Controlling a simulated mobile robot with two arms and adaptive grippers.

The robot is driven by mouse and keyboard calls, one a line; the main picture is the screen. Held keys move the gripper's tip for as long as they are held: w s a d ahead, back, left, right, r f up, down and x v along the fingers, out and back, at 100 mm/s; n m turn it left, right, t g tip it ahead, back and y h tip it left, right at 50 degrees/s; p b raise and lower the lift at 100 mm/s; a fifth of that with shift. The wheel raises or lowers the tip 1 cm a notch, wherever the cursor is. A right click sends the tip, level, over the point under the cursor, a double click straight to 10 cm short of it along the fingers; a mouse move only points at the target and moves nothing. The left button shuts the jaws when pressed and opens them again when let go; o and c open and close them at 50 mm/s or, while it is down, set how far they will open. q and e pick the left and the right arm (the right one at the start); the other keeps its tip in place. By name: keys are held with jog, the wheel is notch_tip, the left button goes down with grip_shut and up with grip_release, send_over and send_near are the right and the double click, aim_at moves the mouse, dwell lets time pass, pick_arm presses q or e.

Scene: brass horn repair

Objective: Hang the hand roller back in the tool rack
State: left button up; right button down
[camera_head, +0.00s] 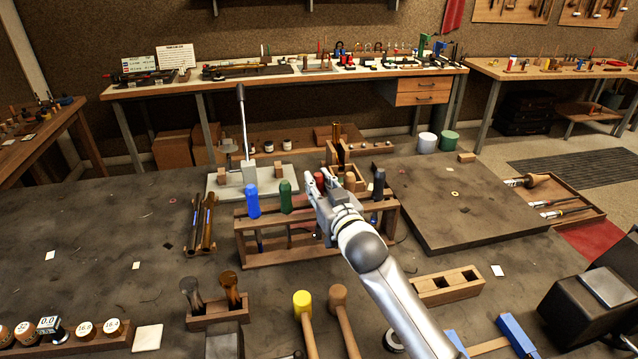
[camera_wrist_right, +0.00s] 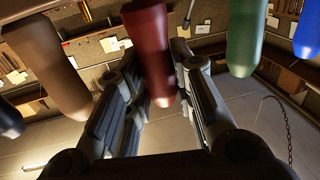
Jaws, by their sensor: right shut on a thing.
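The wooden tool rack (camera_head: 280,256) stands mid-bench, with blue (camera_head: 252,200), green (camera_head: 286,196), tan (camera_head: 349,181) and dark (camera_head: 379,183) handles upright in a row. My right gripper (camera_head: 319,190) is at the rack, between the green and tan handles. It is shut on a red-handled tool (camera_head: 320,180), which I take for the hand roller. In the right wrist view the red handle (camera_wrist_right: 150,50) stands between the two fingers. The tool's lower part is hidden, so I cannot tell whether it is seated in the rack. My left gripper is out of view.
Blue (camera_wrist_right: 307,30) and green (camera_wrist_right: 243,35) handles hang close on one side in the wrist view, the tan one (camera_wrist_right: 50,60) on the other. Two mallets, yellow (camera_head: 303,300) and tan (camera_head: 338,293), and a wooden block (camera_head: 447,286) lie in front. A dark board (camera_head: 470,200) lies right.

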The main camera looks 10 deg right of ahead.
jog(key=shift+f, duration=0.35)
jog(key=c, duration=1.2)
grip_release()
jog(key=shift+o, duration=0.3)
jog(key=shift+f, duration=0.1)
jog(key=s+d, duration=0.2)
jog(key=s, duration=1)
jog(key=shift+w, duration=0.1)
